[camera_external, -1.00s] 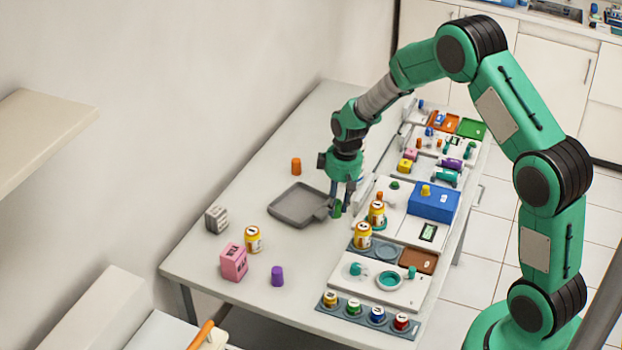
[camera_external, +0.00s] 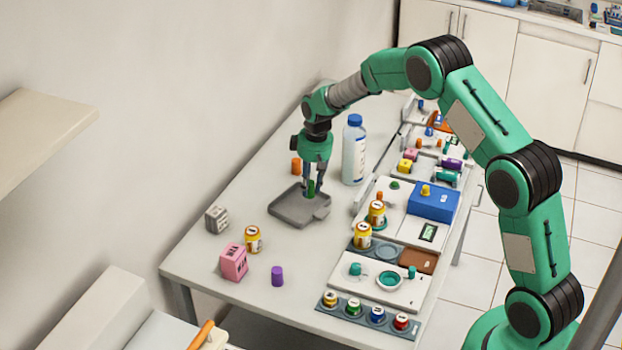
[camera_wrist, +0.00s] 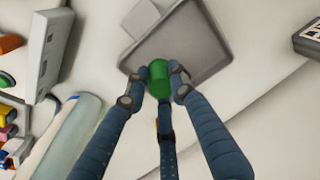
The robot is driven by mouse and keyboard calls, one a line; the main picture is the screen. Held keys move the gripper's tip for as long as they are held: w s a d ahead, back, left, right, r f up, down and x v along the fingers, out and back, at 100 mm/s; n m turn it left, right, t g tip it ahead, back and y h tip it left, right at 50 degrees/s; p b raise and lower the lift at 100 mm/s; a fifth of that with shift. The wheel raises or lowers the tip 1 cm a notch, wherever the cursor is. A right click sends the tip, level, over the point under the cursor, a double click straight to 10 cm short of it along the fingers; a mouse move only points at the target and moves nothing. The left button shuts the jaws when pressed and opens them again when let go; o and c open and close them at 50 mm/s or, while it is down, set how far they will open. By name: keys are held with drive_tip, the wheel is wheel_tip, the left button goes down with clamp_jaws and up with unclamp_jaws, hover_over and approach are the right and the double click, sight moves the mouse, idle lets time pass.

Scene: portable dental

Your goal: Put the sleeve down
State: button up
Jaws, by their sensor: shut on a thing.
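The green sleeve (camera_external: 310,187) is a small upright cylinder, and my gripper (camera_external: 309,194) is shut on it. The sleeve is over the grey tray (camera_external: 290,212), near its back right part; I cannot tell whether it touches the tray floor. In the wrist view the green sleeve (camera_wrist: 158,80) sits between my fingertips (camera_wrist: 159,82), with the grey tray (camera_wrist: 205,45) behind it. The fingers hide part of its side.
A white bottle with a blue cap (camera_external: 354,150) stands right of my gripper. An orange cylinder (camera_external: 296,166) is behind the tray. A grey box (camera_external: 216,219), pink box (camera_external: 233,262), yellow jar (camera_external: 253,239) and purple cylinder (camera_external: 277,276) stand in front. Racks line the right side.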

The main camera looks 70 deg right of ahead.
sight(312, 182)
drive_tip(key=shift+w, duration=0.1)
drive_tip(key=shift+w+d, duration=0.15)
drive_tip(key=shift+w+d+f, duration=0.1)
drive_tip(key=shift+w+f, duration=0.05)
drive_tip(key=shift+f, duration=0.15)
drive_tip(key=shift+f+b, duration=0.6)
drive_tip(key=shift+f, duration=0.85)
drive_tip(key=shift+f, duration=0.2)
drive_tip(key=o, duration=0.7)
drive_tip(key=shift+r, duration=0.2)
drive_tip(key=r, duration=0.4)
drive_tip(key=s+r+p, duration=0.1)
drive_tip(key=r, duration=0.3)
drive_tip(key=r+p, duration=0.1)
drive_tip(key=r, duration=0.3)
drive_tip(key=shift+s, duration=0.15)
